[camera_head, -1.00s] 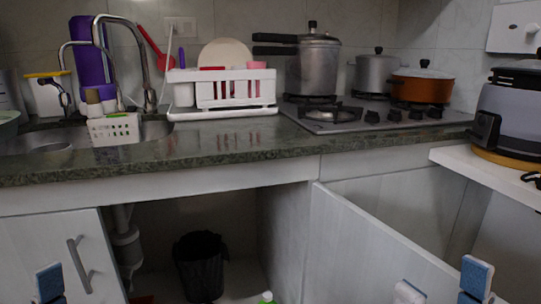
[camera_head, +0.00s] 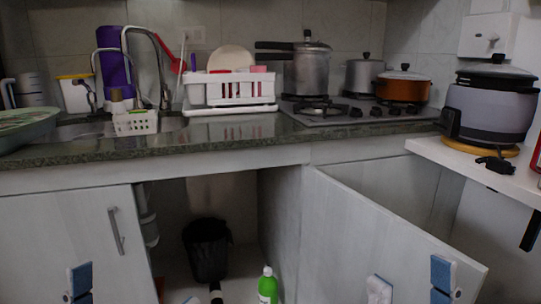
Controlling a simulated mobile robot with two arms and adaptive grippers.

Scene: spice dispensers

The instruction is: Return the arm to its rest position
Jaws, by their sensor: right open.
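My right gripper (camera_head: 410,284) shows at the bottom right of the head view. Its two blue-padded fingertips stand apart with nothing visible between them, in front of the open white cabinet door (camera_head: 375,225).
A green bottle (camera_head: 267,287) and a black bin (camera_head: 207,250) stand in the open cabinet under the sink. The counter (camera_head: 240,140) above holds a white dish rack (camera_head: 228,90) and a stove with several pots. A rice cooker (camera_head: 492,105) stands on the right shelf.

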